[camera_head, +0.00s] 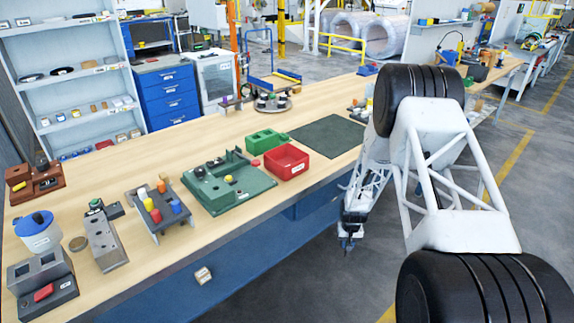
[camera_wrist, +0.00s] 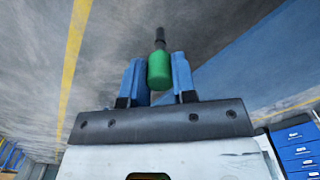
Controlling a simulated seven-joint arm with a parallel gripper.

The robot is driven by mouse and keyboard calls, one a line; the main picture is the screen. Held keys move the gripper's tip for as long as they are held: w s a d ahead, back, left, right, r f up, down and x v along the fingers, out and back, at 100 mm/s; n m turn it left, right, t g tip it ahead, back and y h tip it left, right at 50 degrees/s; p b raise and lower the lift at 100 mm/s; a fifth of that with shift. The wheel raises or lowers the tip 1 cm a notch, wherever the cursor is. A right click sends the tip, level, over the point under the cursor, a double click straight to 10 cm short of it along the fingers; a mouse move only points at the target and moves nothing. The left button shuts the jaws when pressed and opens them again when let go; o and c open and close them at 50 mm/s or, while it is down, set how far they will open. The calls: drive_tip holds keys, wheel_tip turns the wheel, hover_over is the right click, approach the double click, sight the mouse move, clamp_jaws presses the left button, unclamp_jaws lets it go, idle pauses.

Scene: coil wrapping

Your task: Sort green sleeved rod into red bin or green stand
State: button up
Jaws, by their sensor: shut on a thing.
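My gripper (camera_head: 347,240) hangs in the air beyond the bench's front edge in the head view, right of the red bin. In the wrist view, the blue fingers of my gripper (camera_wrist: 159,75) are shut on the green sleeved rod (camera_wrist: 160,68). Its green sleeve sits between the fingers, and a thin dark shaft points away. I cannot make out the rod in the head view.
A green fixture plate (camera_head: 235,196) with small parts lies left of the bin. A dark mat (camera_head: 328,137) lies flat at its right. A grey rack with coloured pieces (camera_head: 158,213) stands further left. The wooden bench top (camera_head: 215,128) is bare behind the fixture.

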drive_tip(key=w+d+r, duration=0.4)
drive_tip(key=w+r, duration=0.4)
drive_tip(key=r, duration=0.3)
drive_tip(key=w+d+r, duration=0.5)
drive_tip(key=w+r, duration=0.2)
drive_tip(key=r, duration=0.5)
drive_tip(key=w+a+r+n, duration=0.1)
drive_tip(key=w+a+r, duration=0.15)
drive_tip(key=r, duration=0.45)
drive_tip(key=w+a+r+n, duration=0.1)
drive_tip(key=a+r+n, duration=0.15)
drive_tip(key=r, duration=0.45)
drive_tip(key=s+a+r+n, duration=0.2)
drive_tip(key=a+r+n, duration=0.15)
drive_tip(key=a, duration=0.45)
drive_tip(key=s+a+r+n, duration=0.2)
drive_tip(key=a+r+n, duration=0.15)
drive_tip(key=a, duration=0.45)
drive_tip(key=s+a+r+n, duration=0.2)
drive_tip(key=a+r+n, duration=0.15)
drive_tip(key=a, duration=0.55)
drive_tip(key=shift+n, duration=0.5)
drive_tip(key=a+f, duration=0.1)
drive_tip(key=f, duration=0.1)
drive_tip(key=s+a+f, duration=0.1)
drive_tip(key=a+f, duration=0.1)
drive_tip(key=shift+f, duration=2.95)
